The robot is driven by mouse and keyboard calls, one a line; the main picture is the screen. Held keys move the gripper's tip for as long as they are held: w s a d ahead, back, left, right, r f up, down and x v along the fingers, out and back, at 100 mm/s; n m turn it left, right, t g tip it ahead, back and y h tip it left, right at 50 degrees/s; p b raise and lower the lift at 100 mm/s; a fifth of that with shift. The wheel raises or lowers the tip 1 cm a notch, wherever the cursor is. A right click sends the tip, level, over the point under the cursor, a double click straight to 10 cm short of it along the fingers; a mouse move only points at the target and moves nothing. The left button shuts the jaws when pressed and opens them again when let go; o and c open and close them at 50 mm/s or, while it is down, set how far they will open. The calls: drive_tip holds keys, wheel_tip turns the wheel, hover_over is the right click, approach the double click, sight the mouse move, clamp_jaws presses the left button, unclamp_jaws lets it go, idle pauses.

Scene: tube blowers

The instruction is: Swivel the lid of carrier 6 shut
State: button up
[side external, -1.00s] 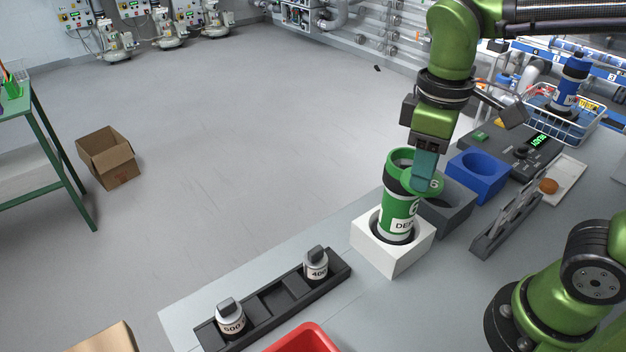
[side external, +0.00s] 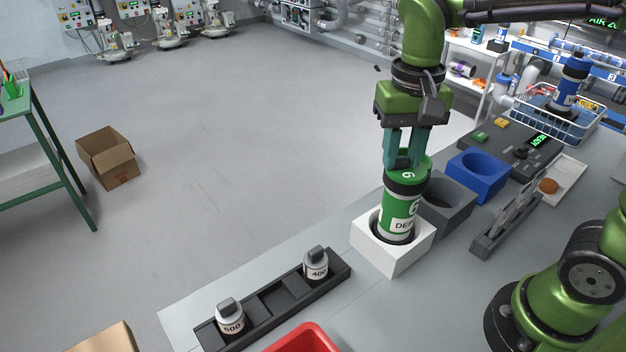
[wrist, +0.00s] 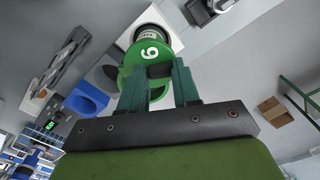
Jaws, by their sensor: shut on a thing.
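Carrier 6 (side external: 399,213) is a green and white cylinder marked 6, standing upright in a white square holder (side external: 380,255). Its green lid (side external: 407,174), also marked 6, lies over the top of the carrier. The lid shows in the wrist view (wrist: 150,50), covering most or all of the mouth; whether it lines up fully I cannot tell. My gripper (side external: 403,163) points down at the lid, its teal fingers shut on a dark part of it. In the wrist view the fingers (wrist: 160,75) stand on either side of this part.
A grey holder (side external: 447,212) and a blue holder (side external: 478,176) stand right of the carrier. A black rack (side external: 275,300) with two weights is at the front left. A grey slotted stand (side external: 505,225) and a control box (side external: 520,150) are at the right.

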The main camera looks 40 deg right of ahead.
drive_tip(key=m, duration=0.1)
drive_tip(key=w+m, duration=0.1)
drive_tip(key=m, duration=0.1)
drive_tip(key=shift+d, duration=0.4)
drive_tip(key=m, duration=0.1)
drive_tip(key=w+d+m, duration=0.1)
drive_tip(key=m, duration=0.1)
drive_tip(key=shift+d+m, duration=0.1)
drive_tip(key=shift+m, duration=0.2)
drive_tip(key=shift+w+d+m, duration=0.1)
drive_tip(key=shift+d+m, duration=0.25)
drive_tip(key=shift+m, duration=0.55)
drive_tip(key=shift+w+d+m, duration=0.1)
drive_tip(key=shift+d+m, duration=0.3)
drive_tip(key=shift+m, duration=0.5)
drive_tip(key=shift+d+m, duration=0.35)
drive_tip(key=shift+m, duration=0.55)
drive_tip(key=o, duration=1.1)
drive_tip(key=shift+c, duration=0.2)
wheel_tip(320, 180, up, 17)
